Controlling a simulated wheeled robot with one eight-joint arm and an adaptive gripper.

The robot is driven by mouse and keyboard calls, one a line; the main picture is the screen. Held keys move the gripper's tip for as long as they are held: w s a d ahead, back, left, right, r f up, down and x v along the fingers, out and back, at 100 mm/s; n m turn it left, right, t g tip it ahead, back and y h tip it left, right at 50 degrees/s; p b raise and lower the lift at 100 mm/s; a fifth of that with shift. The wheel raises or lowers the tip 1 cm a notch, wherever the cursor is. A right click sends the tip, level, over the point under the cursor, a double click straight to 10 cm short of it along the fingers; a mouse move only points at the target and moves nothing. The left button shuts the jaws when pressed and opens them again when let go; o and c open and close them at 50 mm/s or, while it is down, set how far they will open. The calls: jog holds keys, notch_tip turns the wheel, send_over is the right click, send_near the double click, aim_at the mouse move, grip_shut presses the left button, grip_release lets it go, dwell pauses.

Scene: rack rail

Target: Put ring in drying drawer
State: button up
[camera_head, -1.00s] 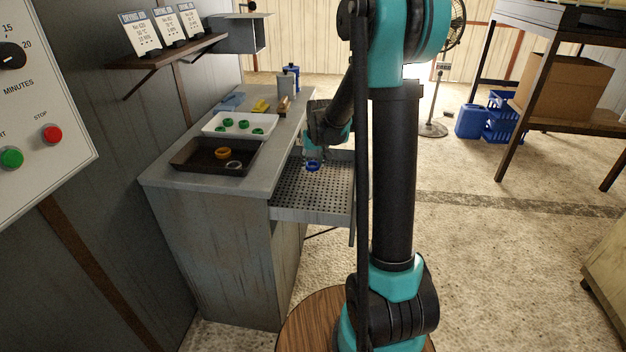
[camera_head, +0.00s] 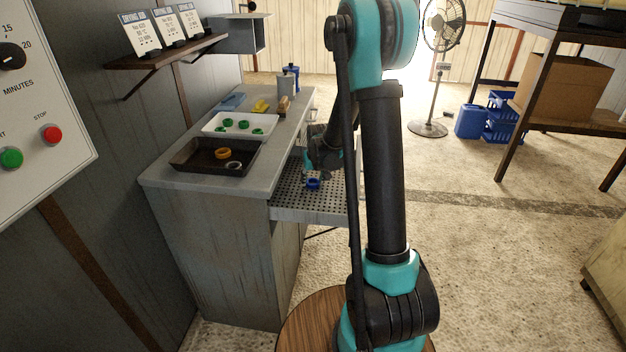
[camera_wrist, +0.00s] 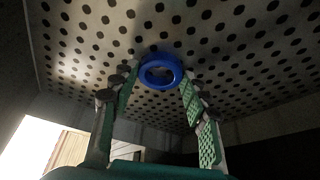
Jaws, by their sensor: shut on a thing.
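The blue ring (camera_head: 313,184) is at the fingertips of my gripper (camera_head: 312,176), over the perforated floor of the pulled-out drying drawer (camera_head: 290,204). In the wrist view, the ring (camera_wrist: 160,72) sits between the two green-padded fingers of my gripper (camera_wrist: 157,78), which is shut on it. The drawer's perforated metal floor (camera_wrist: 240,45) fills the view behind it. The ring is close to the floor; I cannot tell whether it touches. My arm hides the drawer's right part.
On the grey counter (camera_head: 200,189), a dark tray (camera_head: 190,166) holds an orange ring (camera_head: 222,153) and a pale ring (camera_head: 234,166). A white tray (camera_head: 210,127) holds several green rings (camera_head: 228,123). Bottles (camera_head: 288,80) stand behind. A fan (camera_head: 440,70) stands on the floor beyond.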

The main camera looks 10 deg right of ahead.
jog(key=o, duration=1.1)
jog(key=shift+o, duration=0.2)
jog(key=v, duration=1.2)
jog(key=shift+r, duration=0.15)
